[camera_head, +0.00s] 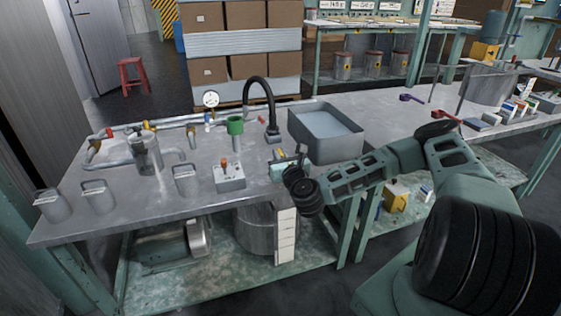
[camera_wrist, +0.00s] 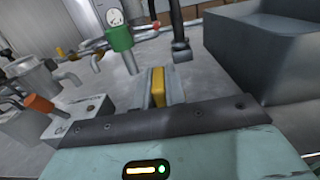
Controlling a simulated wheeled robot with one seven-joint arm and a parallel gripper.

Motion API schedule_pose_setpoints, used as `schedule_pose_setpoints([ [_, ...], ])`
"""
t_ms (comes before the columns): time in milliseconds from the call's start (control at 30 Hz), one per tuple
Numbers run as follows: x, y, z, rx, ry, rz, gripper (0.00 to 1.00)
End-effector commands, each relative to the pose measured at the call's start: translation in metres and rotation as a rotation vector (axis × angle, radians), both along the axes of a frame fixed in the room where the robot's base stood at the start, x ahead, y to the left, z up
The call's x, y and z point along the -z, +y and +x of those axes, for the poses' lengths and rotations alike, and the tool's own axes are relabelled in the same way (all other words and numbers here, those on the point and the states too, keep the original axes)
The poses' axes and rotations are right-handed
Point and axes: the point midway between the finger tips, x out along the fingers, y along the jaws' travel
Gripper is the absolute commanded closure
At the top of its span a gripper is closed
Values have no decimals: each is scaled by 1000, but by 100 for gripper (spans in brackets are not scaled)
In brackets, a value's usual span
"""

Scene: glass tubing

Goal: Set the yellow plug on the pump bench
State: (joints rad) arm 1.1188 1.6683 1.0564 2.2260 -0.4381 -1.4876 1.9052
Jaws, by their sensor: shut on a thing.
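The yellow plug (camera_wrist: 158,88) is clamped between the two fingers of my gripper (camera_wrist: 160,78) in the wrist view. In the head view my gripper (camera_head: 287,157) is over the right part of the pump bench (camera_head: 150,205), in front of the black curved spout and left of the grey basin. Only a small bit of yellow shows at the fingers there. The plug's lower end is hard to see, so I cannot tell whether it touches the bench top.
The grey basin (camera_head: 325,132) stands close right of my gripper. The black spout (camera_head: 262,105) and green-topped pipe (camera_head: 235,126) stand behind it. A switch box (camera_head: 229,177) with an orange knob is to the left. The front middle of the bench top is fairly clear.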

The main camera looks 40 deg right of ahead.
Motion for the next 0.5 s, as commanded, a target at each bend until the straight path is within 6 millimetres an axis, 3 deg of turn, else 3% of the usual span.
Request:
schedule_pose_setpoints([
  [100, 15, 0, 0, 0, 0, 0, 100],
  [467, 19, 0, 0, 0, 0, 0, 100],
  [500, 18, 0, 0, 0, 0, 0, 82],
])
